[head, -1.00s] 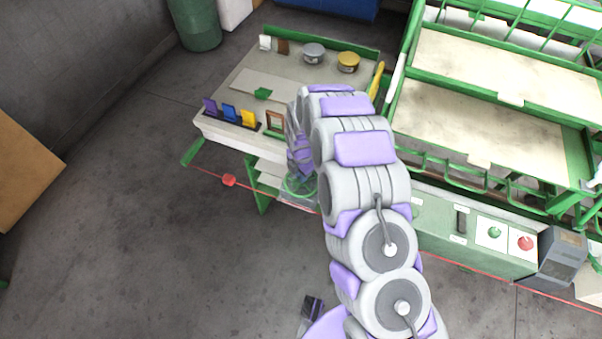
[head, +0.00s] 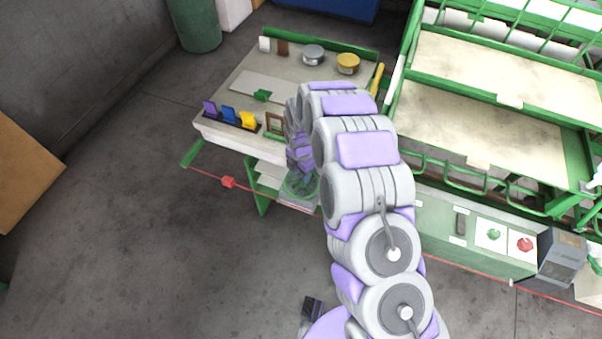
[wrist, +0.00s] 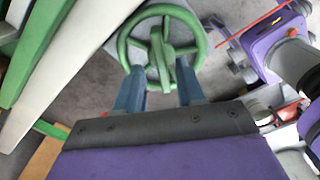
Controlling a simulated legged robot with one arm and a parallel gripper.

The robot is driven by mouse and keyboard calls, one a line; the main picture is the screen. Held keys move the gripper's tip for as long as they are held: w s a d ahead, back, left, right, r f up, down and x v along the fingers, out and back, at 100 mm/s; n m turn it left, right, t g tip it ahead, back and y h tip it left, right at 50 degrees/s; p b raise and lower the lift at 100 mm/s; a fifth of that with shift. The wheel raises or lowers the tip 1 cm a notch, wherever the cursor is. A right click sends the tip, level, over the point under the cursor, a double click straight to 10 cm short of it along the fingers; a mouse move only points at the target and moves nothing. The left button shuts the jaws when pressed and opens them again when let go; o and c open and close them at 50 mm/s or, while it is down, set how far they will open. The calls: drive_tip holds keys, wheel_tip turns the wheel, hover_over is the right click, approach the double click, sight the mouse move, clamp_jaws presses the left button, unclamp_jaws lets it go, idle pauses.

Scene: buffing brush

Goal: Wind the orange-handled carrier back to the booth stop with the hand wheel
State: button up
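The green hand wheel (wrist: 199,40) is seen close in the wrist view, with spokes and a green bar across its middle. In the head view it shows as a small green ring (head: 301,187) below the bench edge, partly behind my arm. My gripper (wrist: 160,72) is at the wheel's near rim. Its two blue-grey fingers are apart, one on each side of the bar, with a visible gap between them. Whether they touch the wheel is unclear. I cannot make out an orange-handled carrier for certain; my arm covers part of the bench.
A bench (head: 222,132) holds purple, blue and yellow pieces and two round tins. A red block (head: 228,182) sits on a thin red line before it. A green control box (head: 440,232) with green and red buttons stands right of my arm. Open floor lies at left.

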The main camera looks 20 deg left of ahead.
wheel_tip(320, 180, up, 16)
drive_tip(key=p, duration=0.2)
drive_tip(key=shift+f+p, duration=0.2)
drive_tip(key=shift+p, duration=0.1)
